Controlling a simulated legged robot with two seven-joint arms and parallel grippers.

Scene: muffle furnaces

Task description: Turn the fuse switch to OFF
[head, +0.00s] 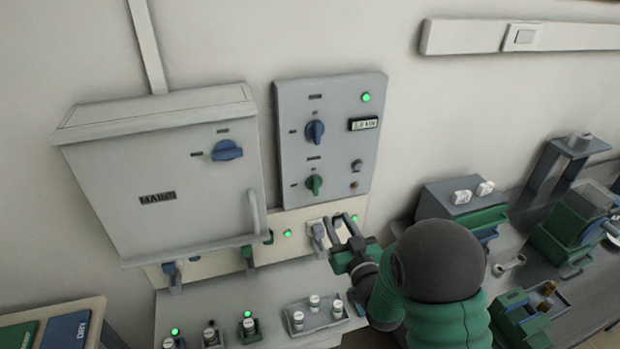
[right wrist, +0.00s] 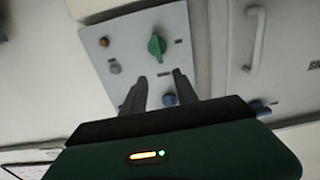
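No label reading "fuse" is legible, so I cannot tell which switch it is. The grey wall panel (head: 332,105) carries a blue rotary knob (head: 315,131) above a green rotary knob (head: 314,184). A grey box marked MAINS (head: 155,215) has a blue rotary knob (head: 227,151). My right gripper (head: 338,228) is below the panel, in front of the lower strip of switches. In the right wrist view, the panel appears inverted; the fingers (right wrist: 160,85) are spread and empty, with the green knob (right wrist: 157,46) beyond their tips. Nothing is gripped. My left gripper is out of view.
A pale strip (head: 215,240) below holds lever switches and green lamps. Small knobs stand on the grey ledge (head: 225,295) under it. The bench (head: 515,235) at right carries several green and grey devices. Open space lies in front of the wall panel.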

